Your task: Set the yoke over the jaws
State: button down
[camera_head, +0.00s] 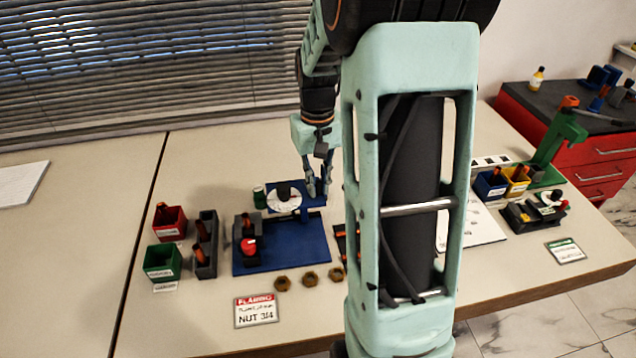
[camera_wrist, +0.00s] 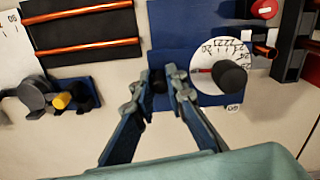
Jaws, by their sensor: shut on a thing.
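The blue gauge rig has a flat base (camera_head: 300,250), with a white dial (camera_head: 270,206) and black knob (camera_head: 283,189) at its back. A dark block (camera_head: 243,226) with a red knob (camera_head: 249,246) sits at its left. My gripper (camera_head: 318,192) is at the dial's right side. I cannot make out the jaws.
Several nuts, one at the left (camera_head: 282,284), lie before the base. A sign (camera_head: 256,310) stands in front. Red (camera_head: 170,222) and green (camera_head: 162,262) bins and a dark rack (camera_head: 206,262) are at left. My arm hides the middle right; another green rig (camera_head: 560,140) stands beyond.

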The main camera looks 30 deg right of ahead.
aim_at(275, 200)
jog(key=shift+a, duration=0.1)
jog(key=w+a, duration=0.1)
jog(key=a, duration=0.2)
jog(key=w+a, duration=0.1)
jog(key=a, duration=0.5)
jog(key=shift+w+a, duration=0.15)
jog(key=shift+w, duration=0.25)
jog(key=c, duration=1.9)
grip_release()
jog(key=shift+a, duration=0.15)
jog(key=shift+c, duration=0.2)
jog(key=shift+r, duration=0.1)
notch_tip(275, 200, up, 12)
